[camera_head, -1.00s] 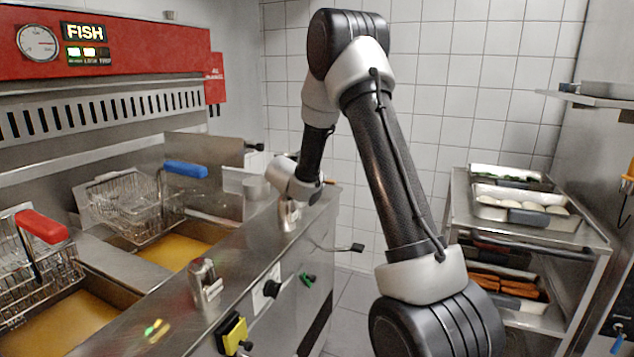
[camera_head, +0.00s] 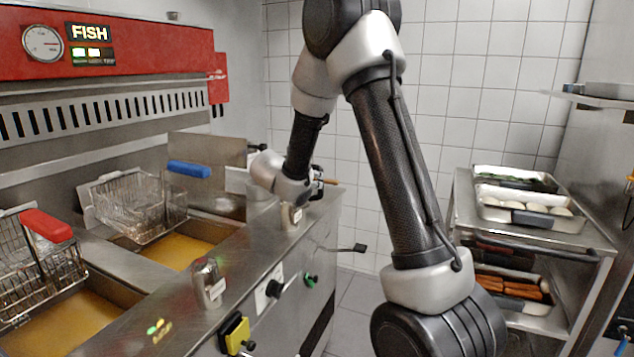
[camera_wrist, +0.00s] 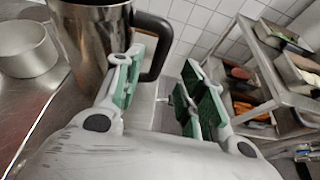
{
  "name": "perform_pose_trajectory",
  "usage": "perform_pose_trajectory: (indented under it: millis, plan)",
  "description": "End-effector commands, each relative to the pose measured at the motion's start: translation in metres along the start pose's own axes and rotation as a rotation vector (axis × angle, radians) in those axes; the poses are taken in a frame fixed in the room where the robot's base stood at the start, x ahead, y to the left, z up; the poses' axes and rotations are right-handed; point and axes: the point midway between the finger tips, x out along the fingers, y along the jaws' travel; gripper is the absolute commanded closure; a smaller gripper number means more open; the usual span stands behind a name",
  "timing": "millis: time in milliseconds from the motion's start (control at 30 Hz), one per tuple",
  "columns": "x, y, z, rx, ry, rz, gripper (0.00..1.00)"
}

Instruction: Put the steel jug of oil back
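The steel jug (camera_wrist: 92,38) stands at the top left of the wrist view, its top cut off by the frame. Its black handle (camera_wrist: 158,48) curves out to the right. My gripper (camera_wrist: 160,98) is open; its green-padded fingers are spread, the left one close beside the jug and the right one beyond the handle. The handle shows in line with the gap between them. I cannot tell whether anything touches. In the head view my wrist hides the gripper and most or all of the jug.
A round steel pot (camera_wrist: 25,48) stands left of the jug. The fryer has a blue-handled basket (camera_head: 135,207) and a red-handled basket (camera_head: 35,265) over oil. A steel rack (camera_head: 462,205) with food trays stands at the right. Bare floor (camera_head: 358,295) lies between fryer and rack.

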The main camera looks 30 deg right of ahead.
Motion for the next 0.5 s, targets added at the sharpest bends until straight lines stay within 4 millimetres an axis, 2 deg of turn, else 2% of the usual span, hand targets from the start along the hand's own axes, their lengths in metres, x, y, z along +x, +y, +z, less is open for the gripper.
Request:
perform_pose_trajectory:
  millis: [100, 233, 333, 367, 433, 467, 500]
  plan:
    - [-0.022, 0.001, 0.0, 0.0, -0.001, 0.003, 0.6]
    - [-0.035, 0.0, 0.001, 0.003, 0.0, 0.0, 0.6]
    - [-0.043, -0.014, 0.013, 0.066, 0.005, -0.031, 0.6]
    - [-0.046, -0.023, 0.02, 0.108, 0.009, -0.051, 0.6]
    - [-0.056, -0.055, 0.04, 0.255, 0.025, -0.12, 0.6]
    - [-0.063, -0.073, 0.05, 0.338, 0.036, -0.158, 0.6]
    - [-0.073, -0.099, 0.061, 0.465, 0.055, -0.212, 0.6]
